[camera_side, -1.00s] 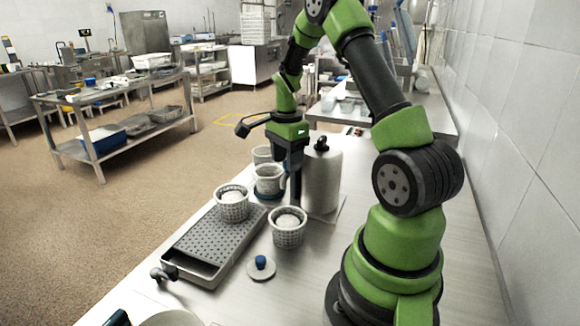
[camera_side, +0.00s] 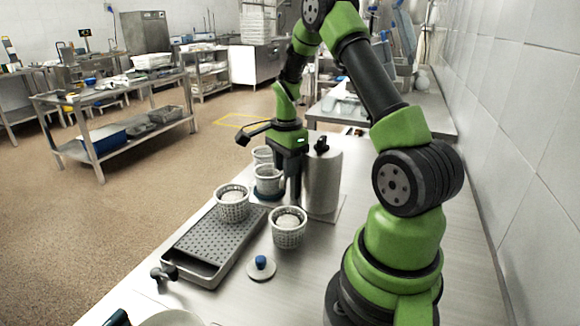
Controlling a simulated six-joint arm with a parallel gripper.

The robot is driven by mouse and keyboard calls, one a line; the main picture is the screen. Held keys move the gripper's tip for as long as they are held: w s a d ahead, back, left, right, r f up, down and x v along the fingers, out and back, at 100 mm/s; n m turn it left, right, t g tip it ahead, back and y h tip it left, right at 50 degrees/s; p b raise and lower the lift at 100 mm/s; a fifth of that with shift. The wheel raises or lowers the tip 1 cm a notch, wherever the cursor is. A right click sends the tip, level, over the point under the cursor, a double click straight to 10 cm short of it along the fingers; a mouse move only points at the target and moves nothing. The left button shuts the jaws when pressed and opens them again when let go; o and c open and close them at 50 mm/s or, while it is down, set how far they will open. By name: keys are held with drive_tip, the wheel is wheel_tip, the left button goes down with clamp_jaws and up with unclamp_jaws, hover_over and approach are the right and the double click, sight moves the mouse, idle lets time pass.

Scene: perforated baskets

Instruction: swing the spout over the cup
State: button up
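My gripper (camera_side: 294,190) points down beside a white perforated cup-like basket (camera_side: 267,180) with a dark blue base. It is just right of that basket and left of a tall white cylinder (camera_side: 323,184) with a black top. I cannot tell whether it touches either, or whether its dark fingers are apart. A black tap-like fitting (camera_side: 164,273) sits at the near end of a grey perforated tray (camera_side: 215,242). I cannot tell for sure which part is the spout or which vessel is the cup.
One white basket with a pale round content (camera_side: 232,206) stands at the tray's far end; another (camera_side: 288,230) stands right of the tray. A further basket (camera_side: 262,155) is behind. A white disc with a blue knob (camera_side: 261,268) lies on the bench. Free bench lies at the front right.

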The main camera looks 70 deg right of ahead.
drive_tip(key=shift+f, duration=0.25)
drive_tip(key=shift+w, duration=0.7)
drive_tip(key=shift+w+d+r, duration=0.1)
